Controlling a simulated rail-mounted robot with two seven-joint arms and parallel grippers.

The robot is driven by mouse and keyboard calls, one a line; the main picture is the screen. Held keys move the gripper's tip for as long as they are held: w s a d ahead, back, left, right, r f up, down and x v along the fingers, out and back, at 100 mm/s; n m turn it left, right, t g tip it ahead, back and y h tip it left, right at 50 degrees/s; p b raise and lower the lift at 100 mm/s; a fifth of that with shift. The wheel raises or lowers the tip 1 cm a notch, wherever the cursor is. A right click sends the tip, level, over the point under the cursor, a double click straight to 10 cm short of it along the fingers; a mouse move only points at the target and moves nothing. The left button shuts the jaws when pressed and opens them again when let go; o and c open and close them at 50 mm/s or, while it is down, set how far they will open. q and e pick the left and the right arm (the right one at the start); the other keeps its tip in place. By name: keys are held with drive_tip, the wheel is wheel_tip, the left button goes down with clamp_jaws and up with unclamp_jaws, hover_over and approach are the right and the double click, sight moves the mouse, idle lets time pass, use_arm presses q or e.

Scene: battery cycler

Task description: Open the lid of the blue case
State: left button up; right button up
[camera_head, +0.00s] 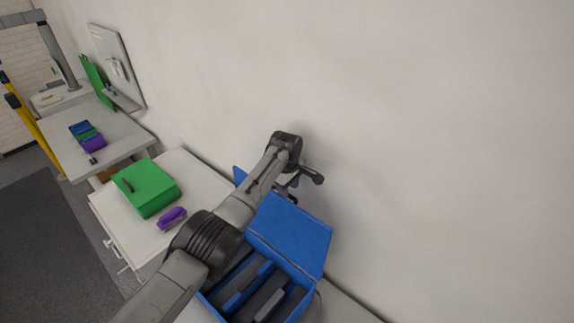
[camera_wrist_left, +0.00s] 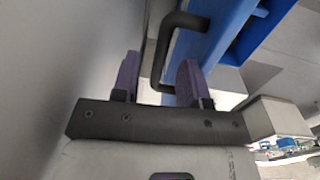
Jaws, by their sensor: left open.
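The blue case (camera_head: 307,308) stands at the bottom centre of the head view. Its lid (camera_head: 292,234) is raised, with its inner face showing, so the case is open and dark items show inside. My left gripper (camera_head: 288,188) is at the upper edge of the lid, on the wall side, partly hidden by my own arm. In the left wrist view my left gripper (camera_wrist_left: 158,80) is open, its two purple fingertips apart. A dark bent handle (camera_wrist_left: 165,50) passes between them, beside the blue lid (camera_wrist_left: 215,30). I cannot tell whether the fingers touch the handle.
The wall is close behind the lid. A green case (camera_head: 146,188) and a purple object (camera_head: 172,218) sit on the white bench (camera_head: 200,172) to the left. Farther left, a grey table (camera_head: 125,140) holds several small coloured items. My left arm crosses over the case's left side.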

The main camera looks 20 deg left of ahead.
use_arm(q)
wheel_tip(320, 180, up, 10)
drive_tip(key=b, duration=0.1)
drive_tip(key=shift+s+r+b, duration=0.2)
drive_tip(key=shift+s+b, duration=0.05)
drive_tip(key=shift+b, duration=0.1)
drive_tip(key=shift+a, duration=0.1)
idle(0.3)
